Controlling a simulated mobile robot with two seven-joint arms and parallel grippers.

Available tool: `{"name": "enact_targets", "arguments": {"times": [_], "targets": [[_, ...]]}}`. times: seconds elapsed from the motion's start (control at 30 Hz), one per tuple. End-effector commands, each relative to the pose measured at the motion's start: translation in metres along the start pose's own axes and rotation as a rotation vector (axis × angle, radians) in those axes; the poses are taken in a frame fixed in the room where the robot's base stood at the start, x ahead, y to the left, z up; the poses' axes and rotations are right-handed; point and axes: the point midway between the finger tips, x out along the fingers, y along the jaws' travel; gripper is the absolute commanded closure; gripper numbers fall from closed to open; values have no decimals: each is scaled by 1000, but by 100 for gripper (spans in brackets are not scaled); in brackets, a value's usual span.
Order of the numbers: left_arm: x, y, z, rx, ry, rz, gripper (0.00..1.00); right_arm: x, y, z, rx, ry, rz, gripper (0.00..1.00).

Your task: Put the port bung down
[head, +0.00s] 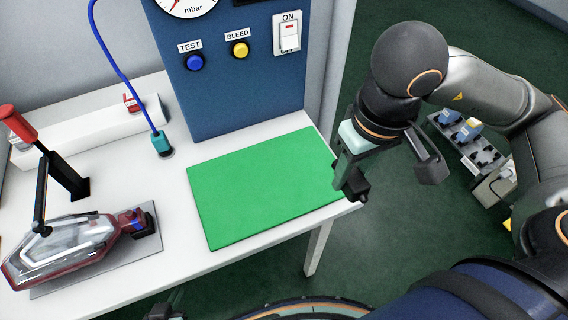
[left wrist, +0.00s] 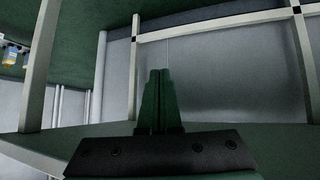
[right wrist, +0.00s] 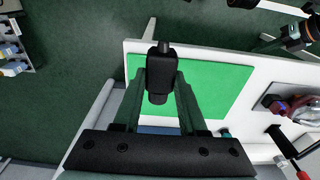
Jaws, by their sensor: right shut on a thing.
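The port bung (right wrist: 160,72) is a small black stepped plug. My right gripper (right wrist: 160,85) is shut on it in the right wrist view, with the fingers on either side. In the head view the bung (head: 356,186) is at the tip of my right gripper (head: 347,168), over the right edge of the green mat (head: 260,190). I cannot tell whether it touches the mat. My left gripper (left wrist: 158,75) has its fingers together with nothing between them, below table height; only a bit of it shows at the bottom of the head view (head: 165,310).
A tail lamp (head: 70,245) lies on a grey plate at the left, beside a red-handled toggle clamp (head: 40,150). A blue hose (head: 118,70) ends in a teal connector (head: 161,143). A blue test panel (head: 240,80) stands behind. The mat is otherwise clear.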

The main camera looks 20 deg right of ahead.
Motion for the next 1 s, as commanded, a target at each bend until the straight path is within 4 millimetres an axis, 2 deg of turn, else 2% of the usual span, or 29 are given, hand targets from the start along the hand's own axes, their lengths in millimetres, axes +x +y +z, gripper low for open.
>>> {"name": "enact_targets", "arguments": {"times": [0.03, 0.2, 0.27, 0.5, 0.6, 0.7, 1.0], "targets": [[-9, -2, -6, -1, -6, -8, 100, -6, -2, -1, -2, -9, -2, 100], [-24, -11, -12, -6, -10, -32, 100, -1, -5, -3, -1, -8, 2, 100], [-21, -13, -6, -8, -9, -37, 100, 12, -12, -16, -1, -4, -2, 100], [-25, -14, -3, -16, -16, -42, 100, 43, -37, -64, 0, -3, 2, 100], [-23, -15, -1, -16, -17, -45, 100, 67, -43, -76, 0, -7, 4, 100], [-24, -16, -1, -17, -18, -45, 100, 84, -49, -86, 1, -5, 3, 100], [-24, -15, -3, -17, -15, -45, 100, 109, -57, -101, 0, -3, 3, 100]]}}
